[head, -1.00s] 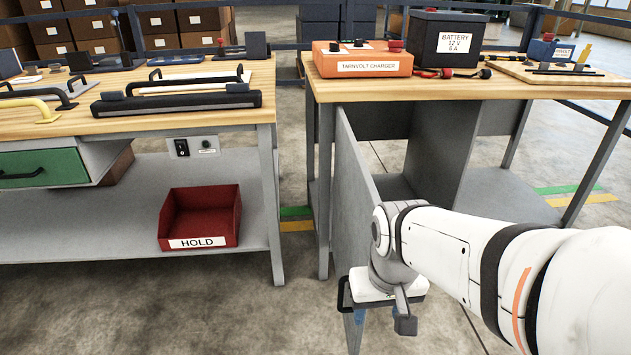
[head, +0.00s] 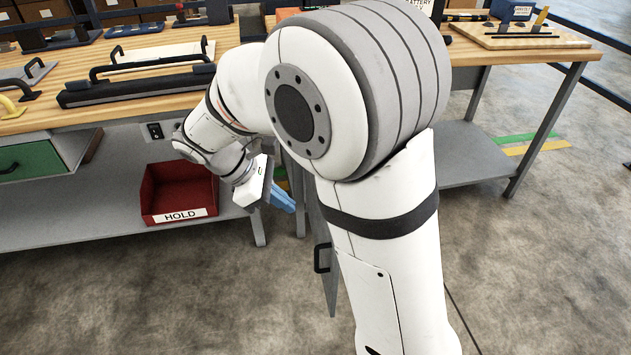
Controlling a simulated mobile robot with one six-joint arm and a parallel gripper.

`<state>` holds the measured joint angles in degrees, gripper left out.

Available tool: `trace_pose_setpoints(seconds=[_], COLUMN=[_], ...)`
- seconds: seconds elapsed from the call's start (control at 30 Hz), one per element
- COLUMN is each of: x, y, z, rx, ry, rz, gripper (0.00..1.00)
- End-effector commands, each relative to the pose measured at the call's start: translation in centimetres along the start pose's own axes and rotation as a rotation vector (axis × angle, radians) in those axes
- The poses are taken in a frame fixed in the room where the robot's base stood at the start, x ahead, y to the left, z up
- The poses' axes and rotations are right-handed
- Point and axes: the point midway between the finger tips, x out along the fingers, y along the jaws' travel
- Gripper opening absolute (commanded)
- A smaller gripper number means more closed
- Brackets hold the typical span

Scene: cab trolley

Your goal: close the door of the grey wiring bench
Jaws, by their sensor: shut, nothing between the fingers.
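The grey wiring bench (head: 475,155) stands at the right, partly hidden behind my arm. Its grey door (head: 329,290) stands open, jutting out towards me from the bench front, and I see it nearly edge-on. A dark bar handle (head: 321,257) sits near its free edge. My arm covers the hinge side and most of the cabinet opening. My gripper (head: 284,203) is shut and empty, with blue fingers, to the left of the door and behind the handle. I cannot tell whether its fingertips touch the door panel.
A wooden-topped bench at the left carries a red HOLD bin (head: 180,195) on its lower shelf, close beside my gripper's wrist. A green drawer (head: 35,160) is further left. The concrete floor in front is clear.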

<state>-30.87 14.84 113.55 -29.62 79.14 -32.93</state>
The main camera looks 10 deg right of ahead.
Motion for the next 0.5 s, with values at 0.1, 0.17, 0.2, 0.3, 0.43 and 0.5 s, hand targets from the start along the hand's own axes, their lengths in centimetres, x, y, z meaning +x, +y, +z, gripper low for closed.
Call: trace_pose_setpoints(seconds=[0.1,0.17,0.2,0.3,0.43,0.5], x=[-2.5,-3.0,-3.1,-2.6,-0.8,0.7], y=[0.8,0.9,1.0,1.1,1.2,1.4], z=[-1.1,-1.6,-1.7,-1.9,-1.8,-1.6], rx=[-0.122,-0.154,-0.167,-0.179,-0.176,-0.175], ry=[-0.080,-0.101,-0.112,-0.120,-0.120,-0.119], rz=[0.048,0.061,0.066,0.070,0.067,0.068], gripper=[0.00,0.00,0.00,0.00,0.00,0.00])
